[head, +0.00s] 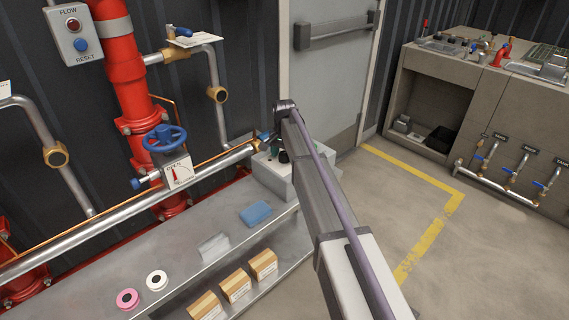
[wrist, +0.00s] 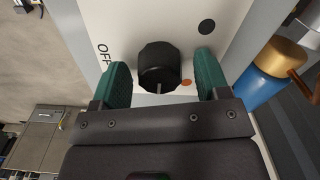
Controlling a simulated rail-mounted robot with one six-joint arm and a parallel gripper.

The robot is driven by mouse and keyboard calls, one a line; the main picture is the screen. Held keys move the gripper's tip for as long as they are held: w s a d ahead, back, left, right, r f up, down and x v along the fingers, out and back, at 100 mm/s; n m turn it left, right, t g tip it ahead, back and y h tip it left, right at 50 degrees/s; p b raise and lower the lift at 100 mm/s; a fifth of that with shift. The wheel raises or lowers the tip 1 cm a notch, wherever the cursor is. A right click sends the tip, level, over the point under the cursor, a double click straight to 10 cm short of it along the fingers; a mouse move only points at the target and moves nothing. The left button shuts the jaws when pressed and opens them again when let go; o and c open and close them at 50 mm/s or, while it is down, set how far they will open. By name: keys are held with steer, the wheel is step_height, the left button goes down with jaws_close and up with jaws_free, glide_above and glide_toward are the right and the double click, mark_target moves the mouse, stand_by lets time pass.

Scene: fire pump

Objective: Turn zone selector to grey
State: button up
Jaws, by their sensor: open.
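The zone selector is a black round knob (wrist: 159,64) on a pale panel (wrist: 130,22) in the wrist view. A light pointer line shows on its side facing my gripper. A dark grey dot (wrist: 207,27) and an orange dot (wrist: 187,83) are on the panel, and the letters OFF are at the left. My gripper (wrist: 162,68) is open, with one green finger on each side of the knob; I cannot tell whether they touch it. In the head view, the pale selector box (head: 272,178) sits at the bench's far end, and my arm hides most of my gripper and the knob.
A grey bench (head: 130,262) carries a blue sponge (head: 256,213), a clear block (head: 214,247) and two rings. Cardboard boxes (head: 235,285) are on its lower shelf. A pipe with a blue handwheel (head: 165,139) runs along the wall close to the box. Floor at right is clear.

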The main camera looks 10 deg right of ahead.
steer(key=shift+r, duration=0.1)
steer(key=c, duration=0.9)
steer(key=shift+c, duration=0.2)
steer(key=shift+n, duration=0.4)
steer(key=n, duration=0.3)
steer(key=shift+n, duration=0.3)
steer(key=n, duration=1.3)
steer(key=shift+n, duration=0.3)
